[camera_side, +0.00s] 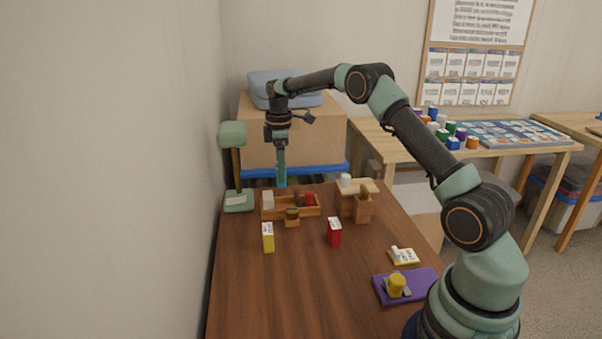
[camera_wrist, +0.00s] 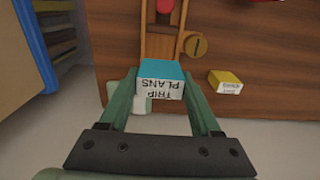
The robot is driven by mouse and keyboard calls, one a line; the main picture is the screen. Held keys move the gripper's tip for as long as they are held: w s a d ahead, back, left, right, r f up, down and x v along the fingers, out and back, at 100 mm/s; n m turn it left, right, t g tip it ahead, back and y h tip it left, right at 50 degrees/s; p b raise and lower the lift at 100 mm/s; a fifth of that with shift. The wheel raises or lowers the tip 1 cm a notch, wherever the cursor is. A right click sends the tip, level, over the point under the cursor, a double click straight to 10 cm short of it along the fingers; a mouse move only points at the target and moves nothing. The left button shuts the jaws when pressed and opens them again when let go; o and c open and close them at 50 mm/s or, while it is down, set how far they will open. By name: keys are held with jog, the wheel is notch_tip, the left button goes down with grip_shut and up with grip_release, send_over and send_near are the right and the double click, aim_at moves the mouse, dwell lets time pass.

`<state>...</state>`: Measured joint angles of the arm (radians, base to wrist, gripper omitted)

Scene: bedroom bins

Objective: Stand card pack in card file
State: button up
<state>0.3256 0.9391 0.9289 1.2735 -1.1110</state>
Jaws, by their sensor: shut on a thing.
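My gripper (camera_wrist: 162,85) is shut on a teal card pack (camera_wrist: 164,70) with a white end lettered "TRIP PLANS". In the side view the teal pack (camera_side: 281,170) hangs upright above the far end of the desk. A low wooden tray (camera_side: 291,213), seemingly the card file, lies below and slightly right of it. It holds a white block at its left and a red item at its right. In the wrist view the pack partly hides a wooden tray (camera_wrist: 158,45) ahead of it. I cannot tell its slots clearly.
A yellow pack (camera_side: 268,238) and a red pack (camera_side: 334,233) stand on the desk (camera_side: 300,285). A small brown holder (camera_side: 292,217) is before the tray. A green lamp (camera_side: 232,135) stands left, a wooden stand (camera_side: 362,208) right. The desk's near middle is clear.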

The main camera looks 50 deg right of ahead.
jog(key=shift+f, duration=2.65)
jog(key=shift+f, duration=1.65)
jog(key=o, duration=1.5)
jog(key=shift+f, duration=0.1)
jog(key=shift+c, duration=0.2)
